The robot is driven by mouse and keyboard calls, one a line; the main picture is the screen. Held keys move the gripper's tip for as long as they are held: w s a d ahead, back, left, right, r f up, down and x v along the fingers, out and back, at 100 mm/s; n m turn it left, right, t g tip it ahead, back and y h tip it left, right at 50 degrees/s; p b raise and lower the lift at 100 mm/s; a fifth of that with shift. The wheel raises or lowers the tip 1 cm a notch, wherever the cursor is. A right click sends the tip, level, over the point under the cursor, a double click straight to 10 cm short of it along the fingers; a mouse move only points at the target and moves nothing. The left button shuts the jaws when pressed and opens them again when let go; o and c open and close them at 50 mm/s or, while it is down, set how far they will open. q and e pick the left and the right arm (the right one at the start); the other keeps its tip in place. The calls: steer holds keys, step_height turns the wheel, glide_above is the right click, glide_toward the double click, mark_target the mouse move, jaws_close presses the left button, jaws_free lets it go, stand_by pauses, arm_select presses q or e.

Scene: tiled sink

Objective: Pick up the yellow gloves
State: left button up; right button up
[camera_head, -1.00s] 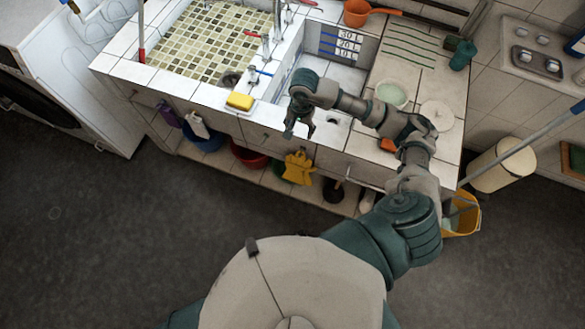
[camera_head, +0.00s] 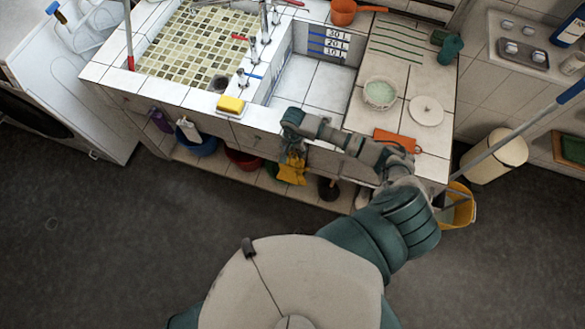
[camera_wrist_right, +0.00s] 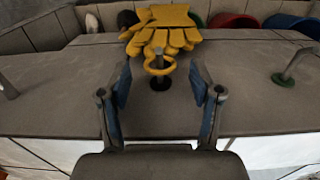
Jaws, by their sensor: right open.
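The yellow gloves (camera_head: 292,173) hang on the front of the sink cabinet, partly covered by my right gripper in the head view. In the right wrist view the gloves (camera_wrist_right: 163,30) lie ahead of my right gripper (camera_wrist_right: 160,82), with a yellow loop (camera_wrist_right: 158,66) around a dark hook (camera_wrist_right: 160,80). My right gripper is open, its two blue-padded fingers either side of the loop and hook in that picture. Nothing is held. In the head view my right gripper (camera_head: 291,147) is at the cabinet front, just above the gloves. My left gripper is not in view.
A yellow sponge (camera_head: 231,105) sits on the sink's front edge. Another hook (camera_wrist_right: 290,68) stands to the right in the wrist view. A red basin (camera_head: 243,159) and a blue basin (camera_head: 201,145) are on the low shelf. An orange cloth (camera_head: 396,140) lies on the counter.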

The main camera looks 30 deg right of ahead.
steer(key=shift+d+f, duration=0.15)
steer(key=shift+f, duration=0.45)
steer(key=shift+d+f, duration=0.15)
steer(key=shift+f, duration=0.05)
steer(key=shift+a+r, duration=0.1)
steer(key=shift+a, duration=0.25)
steer(key=c, duration=0.7)
steer(key=shift+a, duration=0.15)
jaws_close()
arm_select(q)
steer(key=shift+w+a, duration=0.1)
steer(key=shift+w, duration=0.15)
